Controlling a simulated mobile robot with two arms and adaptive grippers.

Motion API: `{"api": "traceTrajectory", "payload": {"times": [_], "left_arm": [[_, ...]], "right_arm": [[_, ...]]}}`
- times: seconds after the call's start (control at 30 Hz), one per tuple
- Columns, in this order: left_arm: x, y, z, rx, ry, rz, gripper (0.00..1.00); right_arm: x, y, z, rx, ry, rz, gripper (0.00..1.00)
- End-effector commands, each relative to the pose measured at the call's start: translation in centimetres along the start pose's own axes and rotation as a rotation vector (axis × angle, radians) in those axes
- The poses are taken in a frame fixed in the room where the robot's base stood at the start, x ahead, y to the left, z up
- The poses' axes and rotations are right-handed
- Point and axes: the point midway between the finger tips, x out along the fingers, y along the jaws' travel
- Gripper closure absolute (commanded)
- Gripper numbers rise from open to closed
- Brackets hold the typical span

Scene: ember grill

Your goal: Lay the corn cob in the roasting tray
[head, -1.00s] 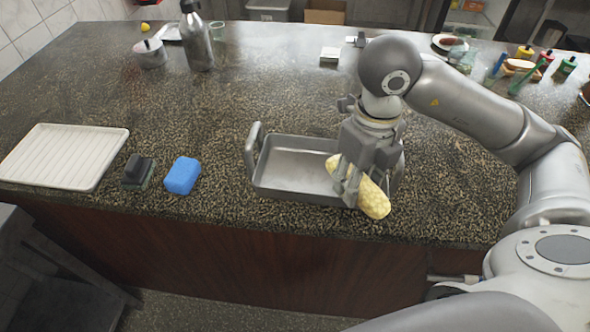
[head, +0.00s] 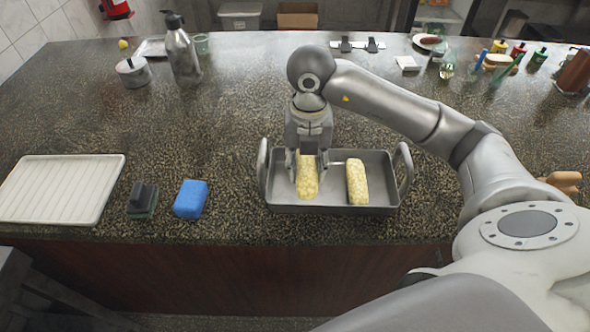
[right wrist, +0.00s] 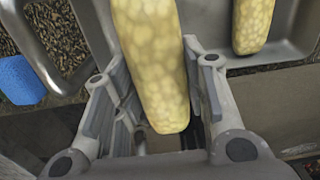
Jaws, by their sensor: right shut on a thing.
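A pale yellow corn cob (head: 307,184) is held in my right gripper (head: 308,172), which is shut on it. The cob is in the left half of the grey metal roasting tray (head: 330,209), lengthwise front to back; I cannot tell whether it touches the tray floor. A second corn cob (head: 357,183) lies in the tray's right half, apart from the gripper. In the right wrist view the held cob (right wrist: 155,60) lies between the fingers (right wrist: 155,105), and the second cob (right wrist: 252,25) shows at upper right. My left gripper is not in view.
A steel bottle (head: 182,52) and small pot (head: 133,72) are at the back left. Bottles and a sandwich stand back right. The counter behind the tray is clear.

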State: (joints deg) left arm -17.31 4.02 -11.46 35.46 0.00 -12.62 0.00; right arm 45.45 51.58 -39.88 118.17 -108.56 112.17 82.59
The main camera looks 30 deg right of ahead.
Motion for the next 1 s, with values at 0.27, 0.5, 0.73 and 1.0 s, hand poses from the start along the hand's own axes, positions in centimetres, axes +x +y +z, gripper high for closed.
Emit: {"api": "traceTrajectory", "payload": {"times": [0.27,0.5,0.73,1.0], "left_arm": [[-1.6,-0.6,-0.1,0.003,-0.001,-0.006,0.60],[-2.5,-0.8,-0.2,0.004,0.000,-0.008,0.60],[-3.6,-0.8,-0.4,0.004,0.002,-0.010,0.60],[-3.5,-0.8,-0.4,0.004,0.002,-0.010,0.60]], "right_arm": [[4.4,2.3,2.8,0.000,0.003,0.001,0.90],[6.2,2.9,3.6,0.000,0.005,-0.002,0.90],[8.7,2.9,3.6,-0.002,0.001,0.000,0.90],[8.9,2.9,3.6,-0.002,0.001,0.000,0.49]]}}
